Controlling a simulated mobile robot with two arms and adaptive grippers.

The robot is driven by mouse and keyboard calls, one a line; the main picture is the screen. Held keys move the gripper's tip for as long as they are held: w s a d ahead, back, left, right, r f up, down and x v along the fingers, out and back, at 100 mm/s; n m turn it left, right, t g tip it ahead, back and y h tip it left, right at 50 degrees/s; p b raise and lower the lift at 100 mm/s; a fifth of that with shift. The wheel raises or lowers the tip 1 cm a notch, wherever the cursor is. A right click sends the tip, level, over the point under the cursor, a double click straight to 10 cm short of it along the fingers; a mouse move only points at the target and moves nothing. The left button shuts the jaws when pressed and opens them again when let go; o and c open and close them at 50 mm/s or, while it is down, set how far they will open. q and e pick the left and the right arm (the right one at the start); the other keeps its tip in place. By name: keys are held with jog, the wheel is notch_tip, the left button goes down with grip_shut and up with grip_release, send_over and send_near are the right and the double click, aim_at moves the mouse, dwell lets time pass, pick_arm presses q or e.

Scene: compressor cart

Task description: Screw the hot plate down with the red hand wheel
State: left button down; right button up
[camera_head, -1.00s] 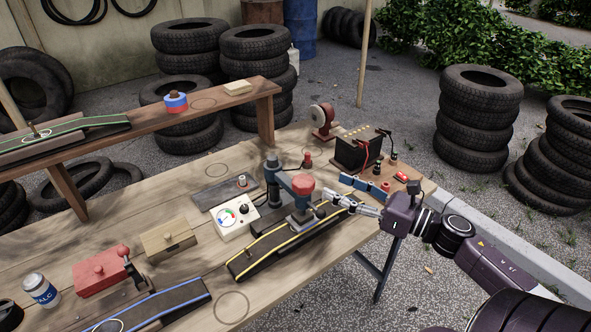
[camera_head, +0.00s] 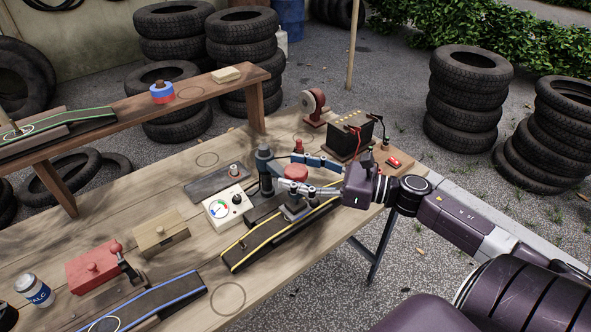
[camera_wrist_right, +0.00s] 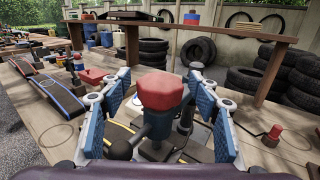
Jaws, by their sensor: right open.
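The red hand wheel (camera_head: 297,171) sits on top of a blue-grey clamp arm with a dark post (camera_head: 265,168); it also shows in the middle of the right wrist view (camera_wrist_right: 161,91). A grey plate-like block (camera_head: 296,210), which looks like the hot plate, is below it on the yellow-edged dark ramp (camera_head: 262,247). My right gripper (camera_head: 297,175) reaches in from the right and is open. In the right wrist view its blue-padded fingers (camera_wrist_right: 160,110) stand on either side of the wheel, with gaps on both sides. My left gripper is not in view.
A white dial box (camera_head: 228,207) stands left of the clamp. A black battery-like box (camera_head: 350,137) and a red wheel on a stand (camera_head: 313,106) are behind the gripper. A wooden block (camera_head: 160,232) and a red box (camera_head: 92,268) are further left. The front table edge is close.

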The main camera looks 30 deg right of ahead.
jog(key=shift+c, duration=0.5)
jog(key=c, duration=1.1)
jog(key=shift+a, duration=0.1)
